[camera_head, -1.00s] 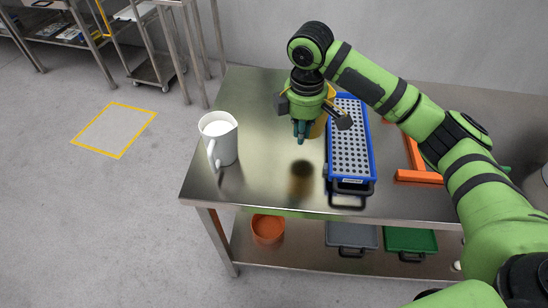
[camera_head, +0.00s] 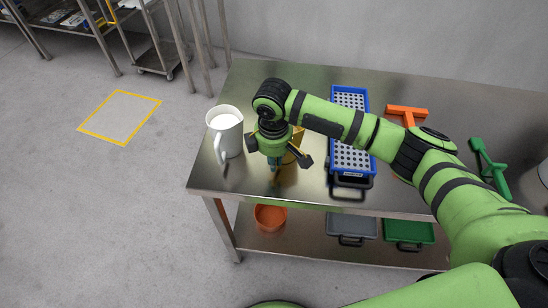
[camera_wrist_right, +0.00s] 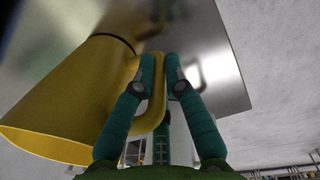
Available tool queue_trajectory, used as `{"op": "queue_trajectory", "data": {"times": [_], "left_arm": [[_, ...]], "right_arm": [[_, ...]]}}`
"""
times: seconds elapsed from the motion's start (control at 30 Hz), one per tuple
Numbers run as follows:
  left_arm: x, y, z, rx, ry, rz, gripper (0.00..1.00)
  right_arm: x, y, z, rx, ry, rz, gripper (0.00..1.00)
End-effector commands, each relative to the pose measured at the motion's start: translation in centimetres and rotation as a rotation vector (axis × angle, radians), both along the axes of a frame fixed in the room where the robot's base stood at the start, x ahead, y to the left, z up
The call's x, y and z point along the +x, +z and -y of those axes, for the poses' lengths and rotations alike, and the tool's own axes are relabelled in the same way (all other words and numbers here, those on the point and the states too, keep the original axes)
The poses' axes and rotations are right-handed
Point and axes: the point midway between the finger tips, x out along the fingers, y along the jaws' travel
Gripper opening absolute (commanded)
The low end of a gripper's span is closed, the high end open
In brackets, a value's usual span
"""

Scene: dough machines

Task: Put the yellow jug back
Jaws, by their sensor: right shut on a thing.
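The yellow jug (camera_head: 298,140) shows only in part in the head view, behind my right gripper (camera_head: 274,165). In the right wrist view the jug (camera_wrist_right: 70,95) fills the left side, its wide mouth toward the lower left. The fingers of my right gripper (camera_wrist_right: 160,65) are shut around its handle. I cannot tell whether the jug touches the steel table (camera_head: 230,180) or hangs just above it. My left gripper is not in view.
A white jug (camera_head: 226,132) stands close left of my right gripper. A blue perforated tray (camera_head: 333,160) lies to the right, with orange (camera_head: 406,111) and green (camera_head: 491,168) tools beyond. An orange bowl (camera_head: 270,217) and grey (camera_head: 351,226) and green (camera_head: 408,232) trays sit below.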

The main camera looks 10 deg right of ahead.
Motion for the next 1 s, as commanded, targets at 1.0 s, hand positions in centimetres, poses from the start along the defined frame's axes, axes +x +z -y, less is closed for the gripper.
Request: {"op": "queue_trajectory", "data": {"times": [1.0], "left_arm": [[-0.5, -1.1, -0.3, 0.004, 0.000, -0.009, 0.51]], "right_arm": [[-0.2, 6.6, -0.2, 0.002, 0.002, 0.005, 0.36]]}}
